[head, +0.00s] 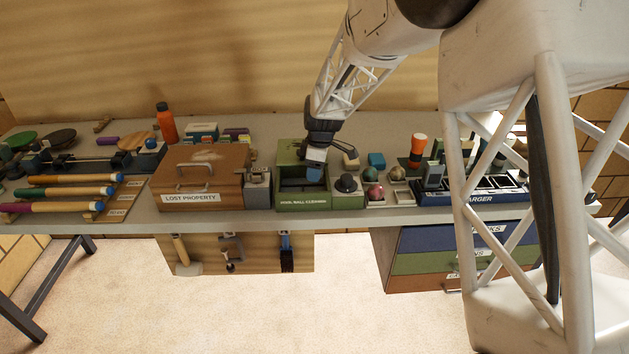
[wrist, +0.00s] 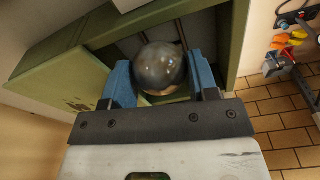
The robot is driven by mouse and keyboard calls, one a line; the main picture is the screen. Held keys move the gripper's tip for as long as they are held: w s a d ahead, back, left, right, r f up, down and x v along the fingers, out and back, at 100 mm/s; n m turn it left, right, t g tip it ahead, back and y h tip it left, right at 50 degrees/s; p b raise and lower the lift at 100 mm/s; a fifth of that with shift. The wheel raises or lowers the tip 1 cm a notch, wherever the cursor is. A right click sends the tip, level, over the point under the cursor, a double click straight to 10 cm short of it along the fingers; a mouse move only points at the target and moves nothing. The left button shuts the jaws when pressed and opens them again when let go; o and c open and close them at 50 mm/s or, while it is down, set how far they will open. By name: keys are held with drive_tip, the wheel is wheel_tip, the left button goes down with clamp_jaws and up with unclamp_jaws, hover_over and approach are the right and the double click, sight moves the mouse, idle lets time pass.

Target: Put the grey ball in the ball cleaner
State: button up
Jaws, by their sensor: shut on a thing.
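The grey ball (wrist: 160,68) is glossy and dark, and sits between the two blue fingers of my gripper (wrist: 161,80) in the wrist view. My gripper is shut on it. In the head view my gripper (head: 315,172) points down into the open top of the green ball cleaner (head: 303,202); the ball is hidden there. In the wrist view the cleaner's green walls (wrist: 62,88) stand around the opening, with the ball over or in it. I cannot tell whether the ball touches the inside.
The lost property box (head: 200,178) and a small grey device (head: 257,188) stand left of the cleaner.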

drive_tip(key=shift+f, duration=0.25)
drive_tip(key=shift+f, duration=1.8)
drive_tip(key=shift+f, duration=0.1)
drive_tip(key=o, duration=0.7)
drive_tip(key=r, duration=0.4)
drive_tip(key=d+r, duration=0.1)
drive_tip(key=r, duration=0.7)
drive_tip(key=shift+s+d, duration=0.15)
drive_tip(key=shift+d, duration=0.05)
